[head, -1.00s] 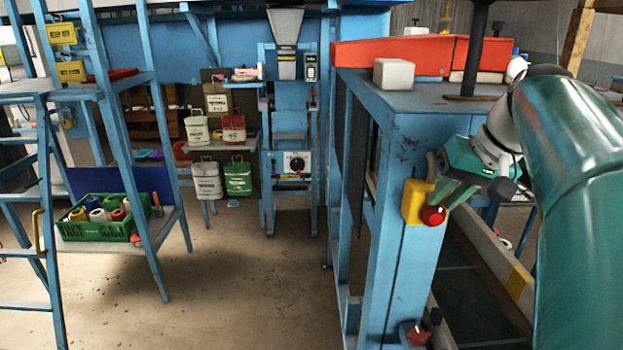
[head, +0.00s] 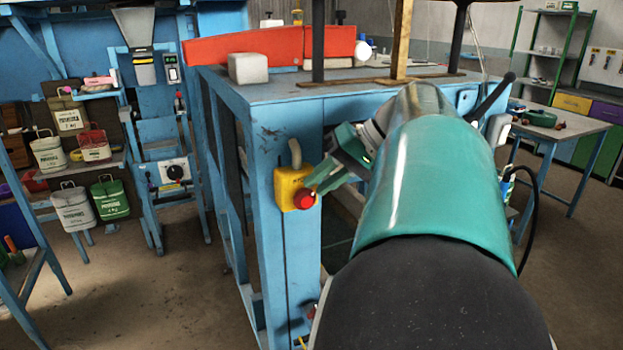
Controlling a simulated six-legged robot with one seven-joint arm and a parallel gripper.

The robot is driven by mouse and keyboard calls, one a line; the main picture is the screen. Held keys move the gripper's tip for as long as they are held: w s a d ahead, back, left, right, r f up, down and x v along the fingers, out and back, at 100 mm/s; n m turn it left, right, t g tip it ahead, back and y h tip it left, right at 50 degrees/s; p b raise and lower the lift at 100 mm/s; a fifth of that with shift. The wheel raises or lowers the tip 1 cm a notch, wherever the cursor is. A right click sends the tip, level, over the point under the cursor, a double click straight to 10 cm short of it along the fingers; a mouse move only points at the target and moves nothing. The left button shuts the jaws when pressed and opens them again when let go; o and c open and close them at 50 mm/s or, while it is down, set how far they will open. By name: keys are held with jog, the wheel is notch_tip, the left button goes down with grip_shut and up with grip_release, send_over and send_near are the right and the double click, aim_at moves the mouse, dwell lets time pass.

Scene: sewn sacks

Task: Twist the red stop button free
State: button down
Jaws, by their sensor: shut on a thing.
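The red stop button (head: 305,200) sticks out from the front of a yellow box (head: 287,181) on the blue frame's post. My gripper (head: 313,189) reaches in from the right, its green fingers at the button. The gripper is shut on the button. The far finger and the exact contact are partly hidden by the near finger and the button itself. My arm covers the lower middle of the view.
The blue bench (head: 290,98) above the box carries a red cover (head: 250,48) and a white block (head: 247,68). Sewn sacks (head: 73,208) hang at the left. A side table (head: 565,132) stands at the right. Open floor lies left of the post.

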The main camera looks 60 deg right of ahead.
jog(key=shift+w+a+f, duration=0.15)
jog(key=shift+f, duration=0.2)
